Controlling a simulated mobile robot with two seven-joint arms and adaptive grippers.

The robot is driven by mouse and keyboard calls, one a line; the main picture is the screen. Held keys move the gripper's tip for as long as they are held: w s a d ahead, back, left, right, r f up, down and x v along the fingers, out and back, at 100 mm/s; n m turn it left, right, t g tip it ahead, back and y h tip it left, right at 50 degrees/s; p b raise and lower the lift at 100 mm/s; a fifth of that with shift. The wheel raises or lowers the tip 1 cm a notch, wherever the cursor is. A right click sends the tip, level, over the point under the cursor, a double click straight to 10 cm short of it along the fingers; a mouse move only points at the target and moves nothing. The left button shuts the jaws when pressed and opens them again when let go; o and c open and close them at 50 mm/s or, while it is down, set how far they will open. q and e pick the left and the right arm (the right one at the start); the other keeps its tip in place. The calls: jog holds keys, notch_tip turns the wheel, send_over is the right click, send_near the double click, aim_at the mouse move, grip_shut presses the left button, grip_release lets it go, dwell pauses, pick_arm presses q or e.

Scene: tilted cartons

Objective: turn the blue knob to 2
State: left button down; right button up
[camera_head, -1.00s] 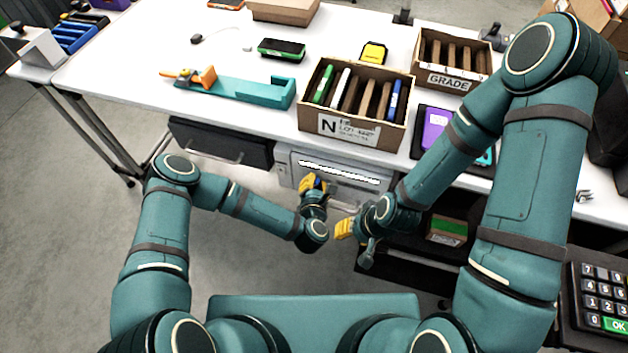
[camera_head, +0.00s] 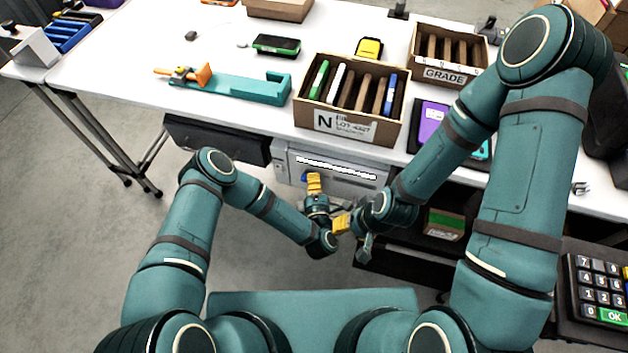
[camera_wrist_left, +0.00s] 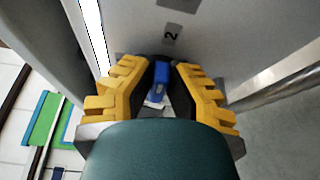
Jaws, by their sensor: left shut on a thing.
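The blue knob (camera_wrist_left: 160,80) is on a grey panel, between the yellow fingers of my left gripper (camera_wrist_left: 160,92) in the left wrist view. The gripper is shut on it. A dark mark "2" (camera_wrist_left: 170,37) is on the panel just above the knob in that view. The fingers hide the knob's sides, and I cannot tell its exact setting. In the head view my left gripper (camera_head: 315,185) is at the front of the grey unit (camera_head: 335,172) under the table. My right gripper (camera_head: 342,223) is close by to the right; its opening is unclear.
The white table (camera_head: 215,112) overhangs the grey unit. A carton marked N (camera_head: 345,127) stands above it near the edge, with a teal holder (camera_head: 240,90) to its left. A metal bar (camera_wrist_left: 275,87) lies right of the knob in the left wrist view.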

pick_arm(q)
jog(key=shift+w+a+m+t, duration=0.2)
jog(key=shift+a+m+t, duration=0.1)
jog(key=shift+m, duration=0.1)
jog(key=c, duration=0.9)
grip_release()
jog(key=shift+c, duration=0.2)
jog(key=shift+s+d, duration=0.15)
jog(key=shift+s+f, duration=0.1)
jog(key=shift+s, duration=0.2)
jog(key=s, duration=0.6)
jog(key=shift+s+d, duration=0.25)
jog(key=shift+s, duration=0.05)
jog(key=shift+w, duration=0.1)
